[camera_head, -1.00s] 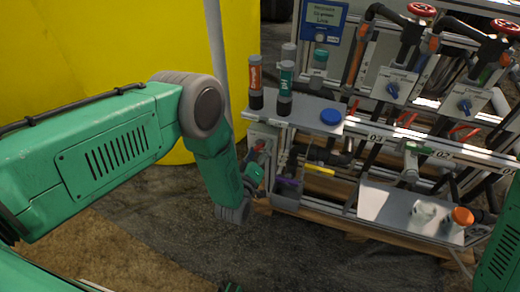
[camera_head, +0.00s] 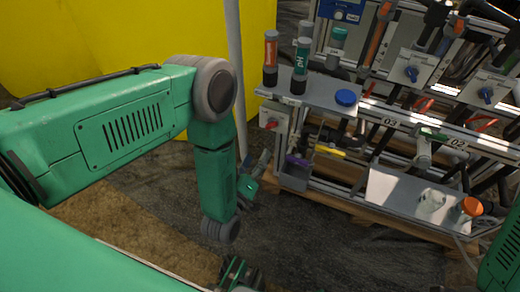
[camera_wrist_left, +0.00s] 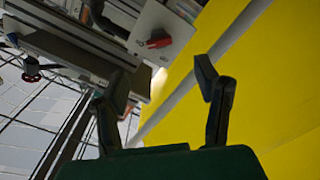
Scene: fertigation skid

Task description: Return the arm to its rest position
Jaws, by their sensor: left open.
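My left arm comes in from the left in the head view, with its green forearm hanging down at the elbow. My left gripper (camera_head: 261,163) shows partly behind that forearm, beside the left end of the skid (camera_head: 398,122). In the left wrist view my left gripper (camera_wrist_left: 166,84) has its two dark fingers spread apart with nothing between them. A green part of my right arm shows at the right edge of the head view; its gripper is out of sight.
A yellow tank (camera_head: 110,45) and a grey pole (camera_head: 236,75) stand behind the arm. The skid shelf holds an orange-labelled bottle (camera_head: 270,57), a pH bottle (camera_head: 300,66) and a blue cap (camera_head: 346,98). A red-handled valve (camera_wrist_left: 158,42) shows in the wrist view.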

